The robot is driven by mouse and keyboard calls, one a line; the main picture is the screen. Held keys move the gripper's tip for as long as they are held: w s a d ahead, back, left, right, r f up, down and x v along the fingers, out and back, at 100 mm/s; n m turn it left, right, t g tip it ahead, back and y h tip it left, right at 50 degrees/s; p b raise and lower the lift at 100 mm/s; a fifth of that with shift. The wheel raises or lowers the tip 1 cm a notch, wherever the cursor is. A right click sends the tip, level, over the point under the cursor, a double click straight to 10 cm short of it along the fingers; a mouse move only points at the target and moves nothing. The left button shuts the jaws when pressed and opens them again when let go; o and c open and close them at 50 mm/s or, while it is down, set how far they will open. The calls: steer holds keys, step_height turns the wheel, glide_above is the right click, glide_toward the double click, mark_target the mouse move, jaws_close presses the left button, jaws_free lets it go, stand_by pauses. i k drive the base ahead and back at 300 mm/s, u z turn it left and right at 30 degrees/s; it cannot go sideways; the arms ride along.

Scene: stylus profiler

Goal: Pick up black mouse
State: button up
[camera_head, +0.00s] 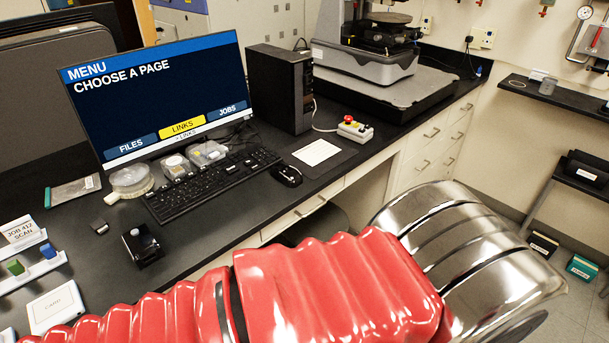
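The black mouse (287,175) lies on the black bench top, just right of the black keyboard (212,185) and near the bench's front edge. It is small and dark, and nothing covers it. My red ribbed arm with a shiny metal section crosses the lower part of the head view, in front of the bench and nearer the camera than the mouse. The fingers of my gripper do not show, so its state cannot be seen.
A monitor (155,95) stands behind the keyboard, and a black computer tower (281,88) stands behind the mouse. A white card (316,152) lies to its right, near a control box with a red button (352,128). Floor shows at the lower right.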

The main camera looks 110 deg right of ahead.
mark_target(291, 176)
steer(key=z, duration=3.7)
